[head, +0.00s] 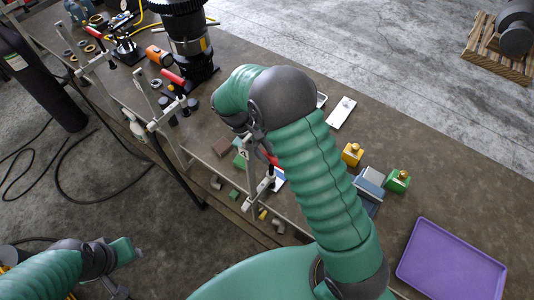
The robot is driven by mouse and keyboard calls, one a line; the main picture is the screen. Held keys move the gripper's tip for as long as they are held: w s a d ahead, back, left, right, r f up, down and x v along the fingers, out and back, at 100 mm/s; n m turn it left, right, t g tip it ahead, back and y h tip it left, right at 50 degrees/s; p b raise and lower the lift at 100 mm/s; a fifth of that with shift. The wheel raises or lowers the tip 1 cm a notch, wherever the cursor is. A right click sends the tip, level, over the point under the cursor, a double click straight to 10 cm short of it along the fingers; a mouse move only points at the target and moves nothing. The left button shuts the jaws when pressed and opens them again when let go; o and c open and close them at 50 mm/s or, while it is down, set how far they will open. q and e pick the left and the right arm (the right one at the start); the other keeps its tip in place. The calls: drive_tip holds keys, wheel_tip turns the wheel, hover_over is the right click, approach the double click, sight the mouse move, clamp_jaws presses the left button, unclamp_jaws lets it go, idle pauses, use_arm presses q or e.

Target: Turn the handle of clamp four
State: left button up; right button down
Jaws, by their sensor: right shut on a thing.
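Several grey bar clamps stand along the table's left edge, some with red handles. The nearest clamp (256,192) has a red handle (270,157), just below my right wrist. My left gripper (116,284) is low at the left, off the table and far from the clamp. Its fingers are too unclear to tell open or shut.
A purple tray (452,262) lies at the table's right. Small parts lie around the clamp. A black machine (188,45) stands at the back. A dark cylinder (38,75) stands beside the table.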

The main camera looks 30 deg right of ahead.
drive_tip(key=shift+w, duration=0.1)
drive_tip(key=c, duration=1.6)
unclamp_jaws()
drive_tip(key=o, duration=0.3)
drive_tip(key=shift+w+f, duration=0.1)
drive_tip(key=shift+w+a+r, duration=0.1)
drive_tip(key=shift+a+r, duration=0.05)
drive_tip(key=shift+r, duration=0.25)
drive_tip(key=b+v, duration=0.4)
drive_tip(key=v, duration=1.2)
drive_tip(key=shift+w, duration=0.15)
